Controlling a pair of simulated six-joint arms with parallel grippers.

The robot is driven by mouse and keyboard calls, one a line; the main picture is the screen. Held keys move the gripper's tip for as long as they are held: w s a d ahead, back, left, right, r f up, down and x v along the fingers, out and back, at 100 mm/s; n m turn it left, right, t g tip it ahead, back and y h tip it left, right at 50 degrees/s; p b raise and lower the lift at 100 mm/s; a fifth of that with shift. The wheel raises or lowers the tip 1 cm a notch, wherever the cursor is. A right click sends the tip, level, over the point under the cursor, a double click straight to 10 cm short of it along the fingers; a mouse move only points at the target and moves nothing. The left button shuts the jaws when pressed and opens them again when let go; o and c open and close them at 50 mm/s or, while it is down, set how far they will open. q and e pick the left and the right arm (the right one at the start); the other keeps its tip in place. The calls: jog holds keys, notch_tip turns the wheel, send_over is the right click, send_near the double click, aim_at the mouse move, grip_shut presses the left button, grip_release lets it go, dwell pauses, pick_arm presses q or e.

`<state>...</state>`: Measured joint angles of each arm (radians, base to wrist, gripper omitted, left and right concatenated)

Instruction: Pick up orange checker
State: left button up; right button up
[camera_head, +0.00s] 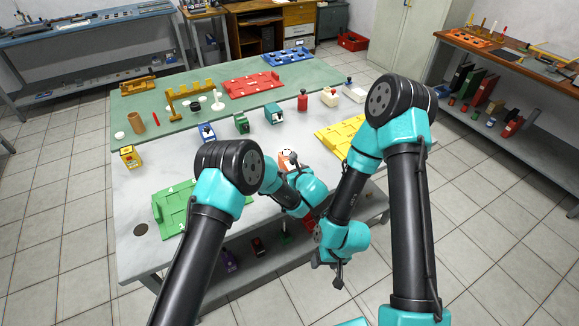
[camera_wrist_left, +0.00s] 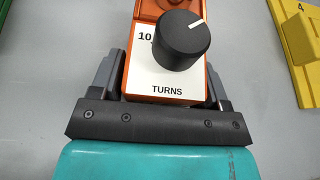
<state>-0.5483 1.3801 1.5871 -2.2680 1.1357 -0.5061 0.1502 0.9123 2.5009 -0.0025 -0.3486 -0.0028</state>
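The orange checker (camera_head: 286,154) sits on the near part of the table in the head view, partly hidden by my left arm. In the left wrist view the orange checker (camera_wrist_left: 169,88) shows a black knob, a white face and the words "10" and "TURNS". My left gripper (camera_wrist_left: 163,75) has one finger on each side of its body, very close to its sides. I cannot tell whether the fingers press on it. My right gripper (camera_head: 338,278) hangs in front of the table's near edge, away from the checker. Its fingers are too small to read.
A green plate (camera_head: 172,206) lies left of my left arm and a yellow plate (camera_head: 337,136) lies right of the checker. Green (camera_head: 241,123), teal (camera_head: 273,113) and blue (camera_head: 207,133) blocks stand behind it. A shelf with small items is under the table.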

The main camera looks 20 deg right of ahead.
pick_arm(q)
jog(key=c, duration=0.7)
jog(key=shift+r, duration=0.15)
notch_tip(320, 180, up, 10)
jog(key=shift+f, duration=0.1)
dwell(0.6)
jog(key=shift+f, duration=4.7)
jog(key=shift+f, duration=0.35)
